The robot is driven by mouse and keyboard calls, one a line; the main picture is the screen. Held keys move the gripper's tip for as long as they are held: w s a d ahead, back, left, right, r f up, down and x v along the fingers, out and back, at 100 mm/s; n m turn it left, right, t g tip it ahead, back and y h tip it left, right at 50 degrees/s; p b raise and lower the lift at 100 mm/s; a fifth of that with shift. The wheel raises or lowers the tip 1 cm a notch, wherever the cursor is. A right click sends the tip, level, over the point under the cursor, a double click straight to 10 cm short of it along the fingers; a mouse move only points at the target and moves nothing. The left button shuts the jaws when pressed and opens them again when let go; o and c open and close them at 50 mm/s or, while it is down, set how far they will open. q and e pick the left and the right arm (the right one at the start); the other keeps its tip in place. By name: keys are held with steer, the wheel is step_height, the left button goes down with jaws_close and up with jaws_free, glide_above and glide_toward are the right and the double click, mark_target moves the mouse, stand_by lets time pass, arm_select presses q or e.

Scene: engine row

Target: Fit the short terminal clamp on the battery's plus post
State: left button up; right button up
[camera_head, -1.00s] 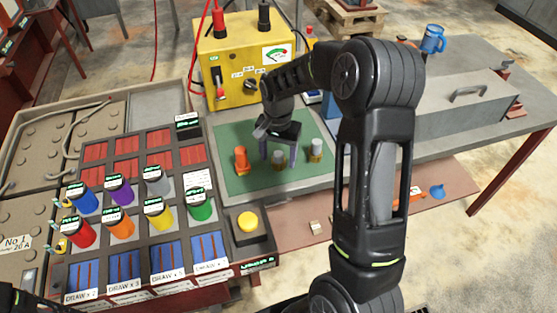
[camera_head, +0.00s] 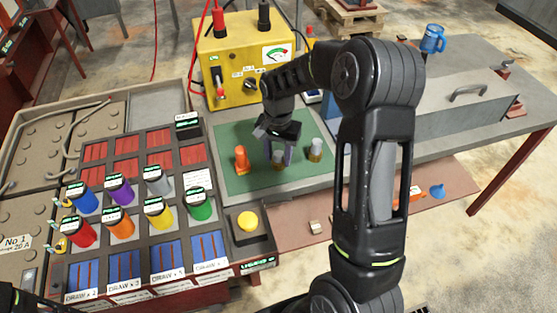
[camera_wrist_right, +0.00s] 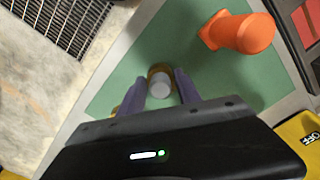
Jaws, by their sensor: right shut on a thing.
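On the green mat (camera_head: 232,178) stand two small pieces with silver tops and brass bases. My right gripper (camera_head: 279,163) points down over the left one (camera_head: 278,167), its fingers shut on its sides; in the right wrist view this piece (camera_wrist_right: 160,84) is between the fingertips. It looks like a short terminal clamp, but its kind is not certain. The other silver-topped piece (camera_head: 316,150) stands apart to the right. An orange piece (camera_head: 241,160) stands to the left. A grey battery-like block with round caps (camera_head: 50,125) is at far left; I cannot make out a plus post.
A yellow meter box (camera_head: 235,58) stands behind the mat. A rack with coloured cylinders (camera_head: 121,190) lies to the left, and a yellow button (camera_head: 247,221) in front. A grey toolbox (camera_head: 462,108) and blue mug (camera_head: 432,40) are on the right bench.

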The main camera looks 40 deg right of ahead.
mark_target(278, 154)
jaws_close()
steer(key=shift+w+r, duration=0.1)
steer(key=shift+r, duration=0.5)
step_height(278, 154, up, 9)
steer(key=shift+f+b, duration=0.1)
steer(key=shift+b, duration=0.75)
